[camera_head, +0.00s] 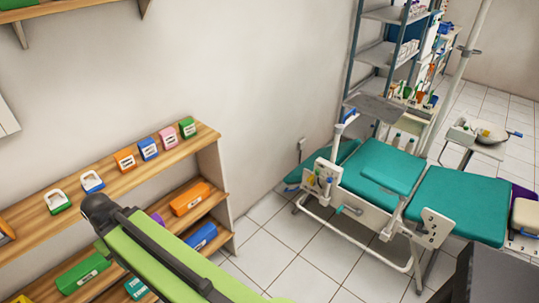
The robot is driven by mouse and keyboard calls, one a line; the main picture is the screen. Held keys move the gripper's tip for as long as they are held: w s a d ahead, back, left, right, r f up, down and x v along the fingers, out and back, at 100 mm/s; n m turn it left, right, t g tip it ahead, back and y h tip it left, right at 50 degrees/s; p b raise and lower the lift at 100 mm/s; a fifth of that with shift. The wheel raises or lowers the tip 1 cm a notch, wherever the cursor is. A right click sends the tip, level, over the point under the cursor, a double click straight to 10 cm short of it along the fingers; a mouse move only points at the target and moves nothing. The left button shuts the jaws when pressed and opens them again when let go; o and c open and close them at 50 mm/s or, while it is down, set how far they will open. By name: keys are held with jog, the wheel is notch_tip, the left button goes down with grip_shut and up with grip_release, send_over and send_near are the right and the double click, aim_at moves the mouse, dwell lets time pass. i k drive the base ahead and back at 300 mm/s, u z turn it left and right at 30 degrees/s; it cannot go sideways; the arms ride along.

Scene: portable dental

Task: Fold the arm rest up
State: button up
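A teal dental chair (450,203) with a white frame stands right of centre. A narrow teal pad (393,181), which looks like the arm rest, lies roughly level across its near side. A pale bar (396,217) runs down from beside the pad to a white side plate (432,229). I cannot tell exactly how the pad is hinged. A lime-green and dark arm link, which looks like mine, crosses the lower left, well apart from the chair. My gripper's fingers do not show.
A wooden shelf (110,172) with small coloured boxes lines the left wall. A metal rack (383,53) stands behind the chair, and a pole-mounted tray with a basin (487,131) is at right. Tiled floor (293,232) is free between shelf and chair.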

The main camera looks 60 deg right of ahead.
aim_at(404, 191)
jog(key=z, duration=2.75)
jog(key=k, duration=0.5)
jog(key=z, duration=0.35)
jog(key=i, duration=1.3)
jog(key=u, duration=0.45)
